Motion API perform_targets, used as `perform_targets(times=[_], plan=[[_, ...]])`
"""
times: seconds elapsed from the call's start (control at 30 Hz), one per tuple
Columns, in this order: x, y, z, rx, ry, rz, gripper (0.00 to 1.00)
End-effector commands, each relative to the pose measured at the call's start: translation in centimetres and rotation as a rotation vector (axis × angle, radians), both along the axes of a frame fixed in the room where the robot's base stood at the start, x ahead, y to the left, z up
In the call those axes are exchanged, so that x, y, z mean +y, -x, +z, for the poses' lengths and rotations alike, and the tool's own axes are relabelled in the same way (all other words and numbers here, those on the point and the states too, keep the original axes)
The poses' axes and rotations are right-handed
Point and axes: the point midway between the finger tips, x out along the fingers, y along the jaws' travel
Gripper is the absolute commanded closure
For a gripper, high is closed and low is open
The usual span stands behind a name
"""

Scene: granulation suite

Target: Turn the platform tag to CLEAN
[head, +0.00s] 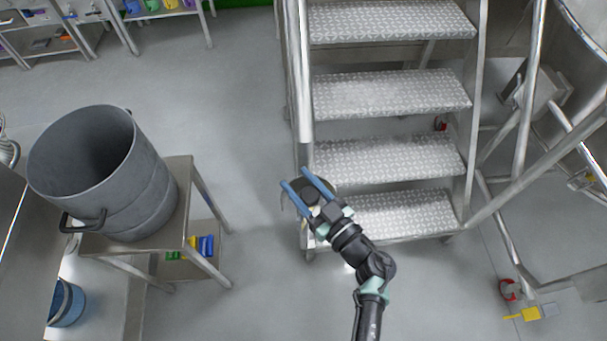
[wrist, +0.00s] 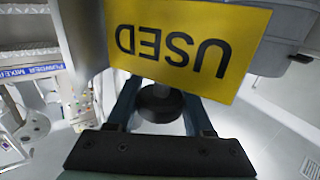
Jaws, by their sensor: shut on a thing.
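The platform tag (wrist: 188,45) is a yellow plate in the wrist view with the word USED in black, upside down in the picture. A round black knob (wrist: 160,104) shows just below it, between the blue fingers of my gripper (wrist: 158,92). My gripper is shut on the knob. In the head view my gripper (head: 297,179) is at the lower left post of the metal steps (head: 385,155), over a dark round part. The tag's face cannot be read in the head view, and the knob is partly hidden by the fingers.
A large grey drum (head: 95,165) stands on a metal stand (head: 190,190) to the left. The steps' handrail (head: 299,80) rises close beyond my gripper. Metal frame tubes (head: 525,140) stand to the right. The floor (head: 240,110) between stand and steps is clear.

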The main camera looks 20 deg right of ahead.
Motion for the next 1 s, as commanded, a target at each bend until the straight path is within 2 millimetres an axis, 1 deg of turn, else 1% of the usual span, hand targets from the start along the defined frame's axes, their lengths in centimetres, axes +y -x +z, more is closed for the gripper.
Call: perform_targets(times=[0.07, 0.2, 0.5, 0.7, 1.0], plan=[[-0.1, -0.1, -0.3, -0.004, 0.0, 0.064, 1.0], [0.2, 0.1, -0.5, -0.005, 0.001, 0.186, 1.0], [0.9, 0.5, -0.4, -0.003, 0.002, 0.386, 1.0], [1.2, 0.7, -0.3, -0.002, 0.001, 0.46, 1.0], [1.4, 0.8, -0.1, -0.001, 0.0, 0.493, 1.0]])
